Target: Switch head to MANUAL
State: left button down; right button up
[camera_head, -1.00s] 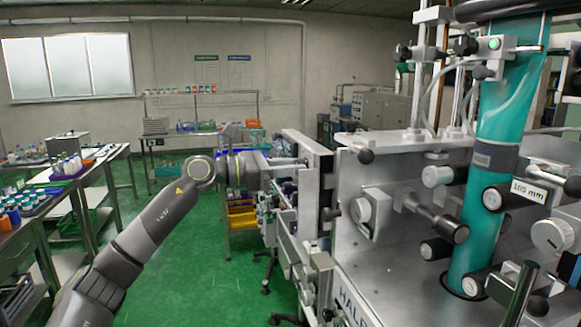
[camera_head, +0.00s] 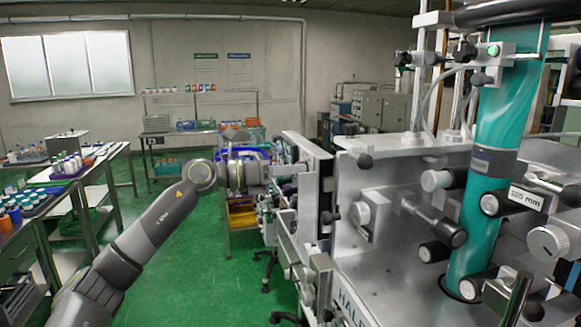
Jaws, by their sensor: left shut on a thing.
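The sleeve applicator head (camera_head: 415,175) is a grey metal machine at the right, with a teal sleeve (camera_head: 506,110) running down through it. An upright panel (camera_head: 305,155) stands at its left side, seen nearly edge-on. My left gripper (camera_head: 292,172) reaches in from the left and meets the outer face of this panel. It is shut on a small part there, which the fingers and the viewing angle hide. I cannot read any MANUAL marking or the switch's position. My right gripper is out of view.
Black and silver knobs (camera_head: 446,232) stick out of the machine's front. A table with bottles (camera_head: 68,165) stands at the left. A shelf (camera_head: 200,125) with bins is at the back. The green floor (camera_head: 190,260) between them is open.

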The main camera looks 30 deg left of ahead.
pick_arm(q)
jog(key=shift+r+n+p, duration=0.1)
jog(key=shift+n+p, duration=0.75)
jog(key=shift+n, duration=1.05)
jog(key=c, duration=1.2)
grip_release()
jog(key=b+v, duration=1.7)
jog(key=b, duration=0.5)
jog(key=shift+s, duration=0.25)
